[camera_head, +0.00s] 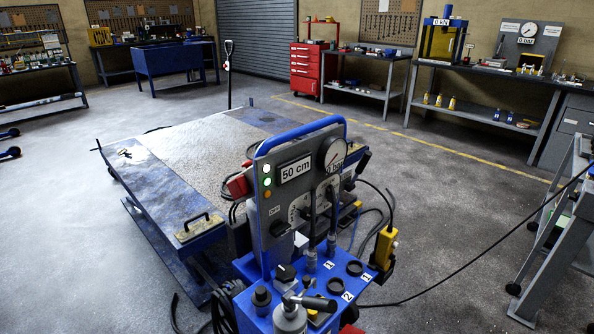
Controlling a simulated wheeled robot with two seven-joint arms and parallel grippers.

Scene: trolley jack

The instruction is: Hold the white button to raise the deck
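The deck (199,148) is a wide, worn plate with blue edges on a blue lift frame, left of centre. In front of it stands a blue control unit with a grey panel (274,224). A white round lamp or button (267,169) sits above a green and an orange one at the panel's left edge. A yellow pendant (384,249) hangs at the unit's right side, with a small pale spot that may be a button. Neither gripper is in view.
A black cable (440,283) runs from the unit to the right. A grey stand (560,235) is at the right edge. Benches (490,75) and a red tool cabinet (306,70) line the back. The floor (455,195) between unit and benches is mostly clear.

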